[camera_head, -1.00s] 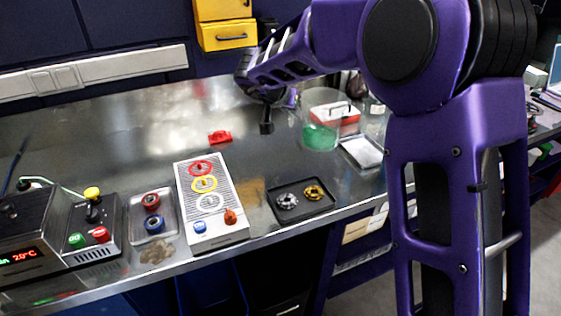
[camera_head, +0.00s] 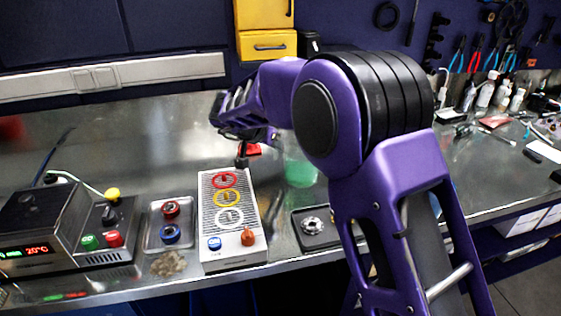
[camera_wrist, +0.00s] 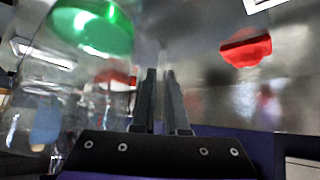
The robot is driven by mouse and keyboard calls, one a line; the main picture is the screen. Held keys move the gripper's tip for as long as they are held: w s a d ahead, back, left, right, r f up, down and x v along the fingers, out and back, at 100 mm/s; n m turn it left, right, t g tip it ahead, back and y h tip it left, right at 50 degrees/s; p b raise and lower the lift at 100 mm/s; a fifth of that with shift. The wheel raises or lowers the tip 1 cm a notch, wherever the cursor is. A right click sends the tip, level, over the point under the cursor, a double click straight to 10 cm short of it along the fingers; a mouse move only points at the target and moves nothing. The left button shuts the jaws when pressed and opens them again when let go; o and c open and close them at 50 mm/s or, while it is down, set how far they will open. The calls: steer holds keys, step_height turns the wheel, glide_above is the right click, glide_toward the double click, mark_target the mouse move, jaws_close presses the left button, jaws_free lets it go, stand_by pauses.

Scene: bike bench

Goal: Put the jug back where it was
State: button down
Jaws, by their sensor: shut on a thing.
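The jug (camera_head: 300,172) is clear with green contents. In the head view it shows beside my arm, which covers part of it. The jug (camera_wrist: 98,32) fills the left of the wrist view, right beside my fingers. My gripper (camera_wrist: 163,75) is shut on the jug, with the fingers nearly together. The handle and the exact grip are hard to make out. In the head view my fingertips are not clearly visible. I cannot tell whether the jug touches the bench.
A red object (camera_head: 253,150) lies on the metal bench behind the panel with coloured rings (camera_head: 229,187). It also shows in the wrist view (camera_wrist: 245,48). A dark tray (camera_head: 300,214) lies right of the panel, partly behind my arm. A metal tray (camera_head: 169,245) lies left.

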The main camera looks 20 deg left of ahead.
mark_target(277, 156)
step_height(277, 156, down, 4)
steer(key=shift+r+b, duration=0.25)
steer(key=shift+b, duration=0.1)
steer(key=shift+r, duration=0.1)
steer(key=c, duration=0.9)
jaws_free()
steer(key=shift+f, duration=0.2)
steer(key=shift+r, duration=0.1)
steer(key=p+v, duration=0.2)
steer(key=v, duration=1)
steer(key=shift+w+r, duration=0.1)
steer(key=shift+r, duration=0.05)
steer(key=shift+d, duration=0.1)
